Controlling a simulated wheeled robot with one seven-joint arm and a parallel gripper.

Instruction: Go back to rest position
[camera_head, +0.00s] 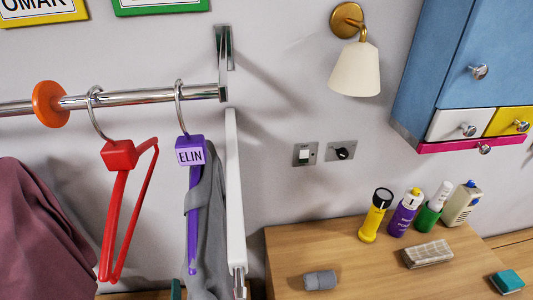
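My gripper is not in this view. The chrome rail (140,98) runs across the left and ends at a wall bracket (223,60). A red hanger (118,155) hangs on it, with no cloth seen on it. A purple hanger (191,220) with a tag reading ELIN (190,152) hangs to its right. A grey cloth (211,215) drapes over the purple hanger. Both hooks are over the rail. An orange disc (50,104) sits on the rail left of the red hanger.
A mauve cloth (40,235) hangs at far left. A narrow white upright piece (235,190) stands beside the grey cloth. A wooden top (350,270) holds several bottles (404,212), a grey roll (320,280) and a folded cloth (427,254). A lamp (356,70) and blue cabinet (450,50) are above.

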